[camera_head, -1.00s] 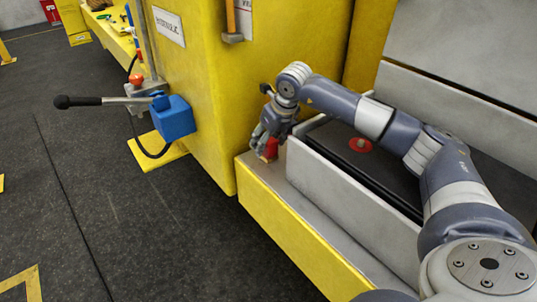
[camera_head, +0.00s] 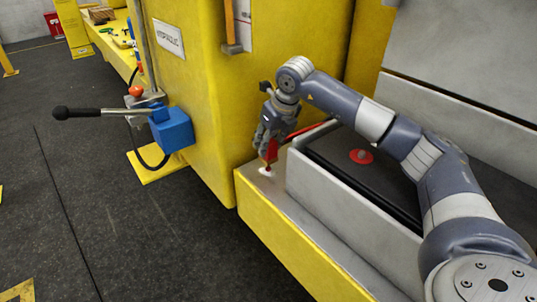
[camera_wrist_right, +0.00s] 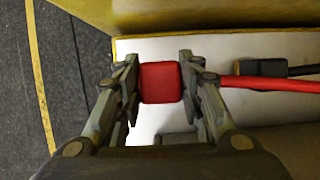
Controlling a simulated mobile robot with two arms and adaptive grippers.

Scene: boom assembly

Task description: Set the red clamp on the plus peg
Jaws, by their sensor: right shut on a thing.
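My right gripper (camera_head: 271,150) is shut on the red clamp (camera_wrist_right: 160,82), a small red block squarely between the two fingers in the wrist view. In the head view the red clamp (camera_head: 272,153) hangs just above the end of the grey ledge. A red cable (camera_wrist_right: 260,82) runs from the clamp side to the right. The plus peg (camera_head: 361,155) looks like a small stub in a red disc on top of the black battery (camera_head: 335,148), to the right of the gripper and apart from the clamp. My left gripper is out of view.
A grey wall (camera_head: 340,205) edges the battery bay, between clamp and peg. A black cable (camera_wrist_right: 290,70) lies beside the red one. A tall yellow cabinet (camera_head: 215,110) stands behind left. A blue pump (camera_head: 172,129) with a lever stands farther left. A small white spot (camera_head: 265,171) shows below the clamp.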

